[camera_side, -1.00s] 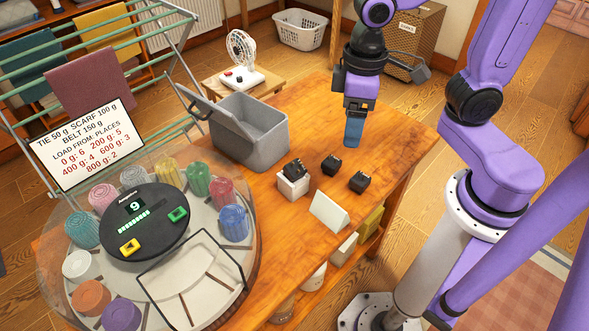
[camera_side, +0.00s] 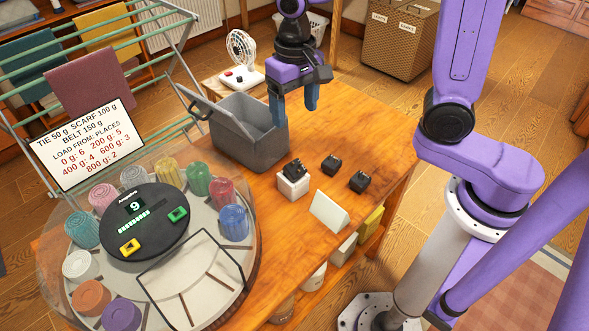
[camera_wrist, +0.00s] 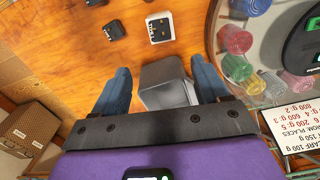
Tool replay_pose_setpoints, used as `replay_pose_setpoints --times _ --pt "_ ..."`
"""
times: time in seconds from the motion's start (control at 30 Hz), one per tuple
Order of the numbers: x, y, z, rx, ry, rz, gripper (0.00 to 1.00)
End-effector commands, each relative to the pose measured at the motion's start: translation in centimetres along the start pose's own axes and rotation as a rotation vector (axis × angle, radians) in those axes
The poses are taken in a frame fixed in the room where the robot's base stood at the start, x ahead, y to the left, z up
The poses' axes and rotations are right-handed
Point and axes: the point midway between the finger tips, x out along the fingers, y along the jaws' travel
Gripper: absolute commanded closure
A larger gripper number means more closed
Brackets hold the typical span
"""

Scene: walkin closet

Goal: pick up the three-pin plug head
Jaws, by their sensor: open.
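Three small black plug heads with upright pins are on the wooden table in the side view. One plug head (camera_side: 295,168) sits on a white block (camera_side: 293,187), and two others, a middle one (camera_side: 331,164) and a right one (camera_side: 359,181), lie on the wood. I cannot tell for sure which has three pins. In the wrist view one plug head (camera_wrist: 114,31) lies on bare wood beside the plug head on the white block (camera_wrist: 159,27). My gripper (camera_side: 294,104) is open and empty, pointing down above the table beside the grey bin, behind the plug heads.
The open grey bin (camera_side: 250,155) stands left of my gripper; its wall also shows in the wrist view (camera_wrist: 165,95). A white folded card (camera_side: 330,211) stands in front of the plugs. The table's right side (camera_side: 385,140) is clear.

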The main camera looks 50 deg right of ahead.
Motion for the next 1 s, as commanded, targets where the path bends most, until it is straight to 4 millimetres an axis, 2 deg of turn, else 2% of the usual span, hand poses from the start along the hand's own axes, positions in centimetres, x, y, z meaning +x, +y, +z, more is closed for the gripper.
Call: replay_pose_setpoints --times 0.4,0.6,1.0 --pt "7.2 0.1 0.2 0.001 -0.007 0.005 0.26" --pt "10.1 0.1 0.1 0.0 -0.006 0.004 0.26" --pt "12.5 0.1 0.1 0.0 -0.004 0.002 0.26"
